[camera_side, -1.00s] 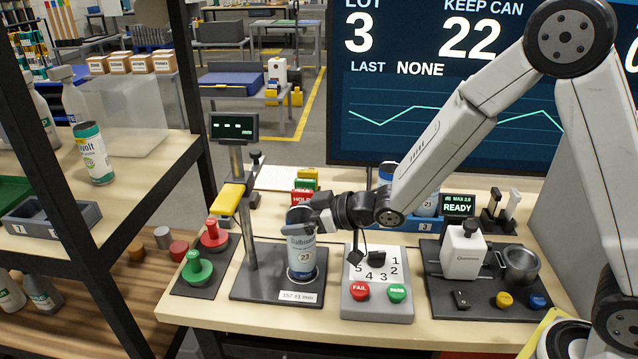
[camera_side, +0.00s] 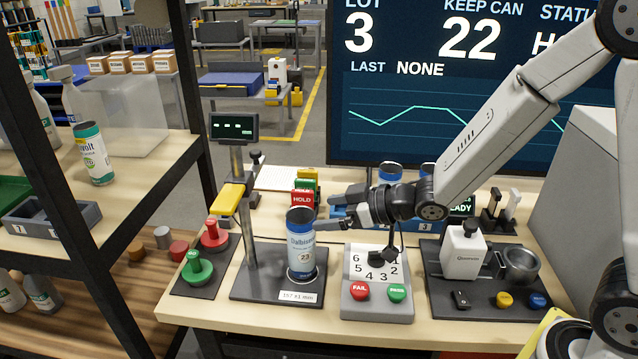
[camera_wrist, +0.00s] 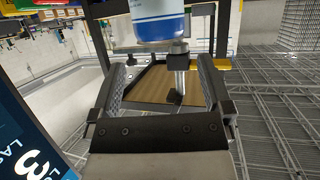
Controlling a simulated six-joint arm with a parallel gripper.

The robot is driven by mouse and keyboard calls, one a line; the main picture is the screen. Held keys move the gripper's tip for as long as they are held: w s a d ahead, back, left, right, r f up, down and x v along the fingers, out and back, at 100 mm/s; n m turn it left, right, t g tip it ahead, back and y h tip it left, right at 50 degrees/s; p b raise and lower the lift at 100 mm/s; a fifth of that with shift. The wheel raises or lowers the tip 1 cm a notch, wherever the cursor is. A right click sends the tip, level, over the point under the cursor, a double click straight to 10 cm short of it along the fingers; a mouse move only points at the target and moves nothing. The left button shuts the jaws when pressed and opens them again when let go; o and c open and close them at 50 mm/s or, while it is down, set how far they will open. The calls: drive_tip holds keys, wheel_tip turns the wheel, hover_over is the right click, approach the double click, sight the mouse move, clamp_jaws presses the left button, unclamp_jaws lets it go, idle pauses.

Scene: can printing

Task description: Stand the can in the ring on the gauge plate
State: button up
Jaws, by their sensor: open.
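The can (camera_side: 301,246), white and blue with the number 23 on it, stands upright on the dark gauge plate (camera_side: 258,285). A light ring edge (camera_side: 301,276) shows around its foot, so it appears to stand in the ring. My gripper (camera_side: 335,217) is open, just right of the can and apart from it. In the wrist view the can (camera_wrist: 158,22) is ahead of the open fingers (camera_wrist: 160,85), with nothing between them. The far side of the ring is hidden behind the can.
The gauge post with its yellow lever (camera_side: 228,200) stands left of the can. A button box (camera_side: 377,285) with red and green buttons is at right. A blue can rack (camera_side: 345,212) is behind my gripper.

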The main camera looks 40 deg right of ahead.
drive_tip(key=shift+v, duration=2.6)
drive_tip(key=s+d+f+m+g+h, duration=0.2)
drive_tip(key=d+f+m+h, duration=0.15)
drive_tip(key=d+h, duration=0.25)
drive_tip(key=s+d+f+m+g+h, duration=0.1)
drive_tip(key=s+f+m+g, duration=0.1)
drive_tip(key=s+f+g, duration=0.2)
drive_tip(key=shift+s+d+f+m+g, duration=0.2)
drive_tip(key=shift+s+d+m+g, duration=0.15)
drive_tip(key=shift+s+g, duration=1.55)
